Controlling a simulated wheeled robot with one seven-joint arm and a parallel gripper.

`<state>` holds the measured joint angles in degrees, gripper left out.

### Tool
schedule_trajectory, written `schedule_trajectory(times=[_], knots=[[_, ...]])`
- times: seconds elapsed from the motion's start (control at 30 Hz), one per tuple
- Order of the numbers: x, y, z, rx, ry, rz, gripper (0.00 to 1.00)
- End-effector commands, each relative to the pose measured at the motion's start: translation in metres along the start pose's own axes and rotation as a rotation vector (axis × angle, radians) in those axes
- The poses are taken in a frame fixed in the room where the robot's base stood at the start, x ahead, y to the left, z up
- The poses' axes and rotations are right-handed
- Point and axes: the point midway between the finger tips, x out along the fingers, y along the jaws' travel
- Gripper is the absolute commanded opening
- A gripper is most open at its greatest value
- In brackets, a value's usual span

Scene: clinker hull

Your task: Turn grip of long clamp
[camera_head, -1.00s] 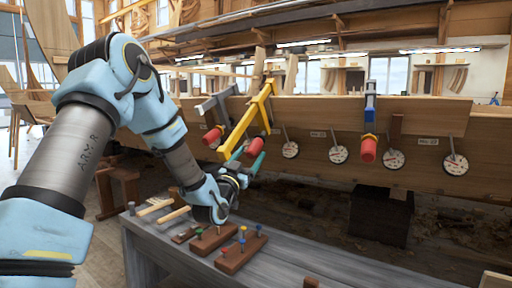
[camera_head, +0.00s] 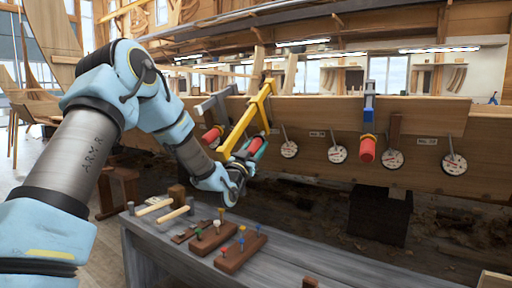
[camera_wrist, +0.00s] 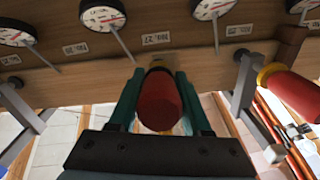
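The long yellow clamp (camera_head: 245,118) hangs over the hull plank's edge, left of centre in the head view. Its red grip (camera_head: 255,146) sits at its lower end, partly covered by my fingers. In the wrist view this red grip (camera_wrist: 160,102) stands between the two teal fingers of my gripper (camera_wrist: 159,76), with a yellow collar beyond it. The fingers flank the grip with what look like narrow gaps, so my gripper looks open around it. My gripper (camera_head: 254,147) also shows at the yellow clamp's lower end in the head view.
A grey clamp (camera_head: 215,103) with a red grip is close left of the yellow one. A blue clamp (camera_head: 369,110) with a red grip (camera_head: 367,150) is farther right. Dial gauges (camera_head: 453,164) line the plank. A bench (camera_head: 175,262) below holds mallets and pegged blocks.

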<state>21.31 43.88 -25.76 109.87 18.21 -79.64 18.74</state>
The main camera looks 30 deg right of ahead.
Motion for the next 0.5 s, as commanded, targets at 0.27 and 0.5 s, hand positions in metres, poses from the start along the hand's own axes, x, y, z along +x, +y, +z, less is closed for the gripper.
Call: schedule_trajectory(times=[0.27, 0.5], knots=[[-0.0001, -0.0002, 0.0, 0.0, 0.0, 0.0, 0.16], [-0.0002, -0.0002, 0.0001, 0.0, 0.0, 0.0, 0.0]])
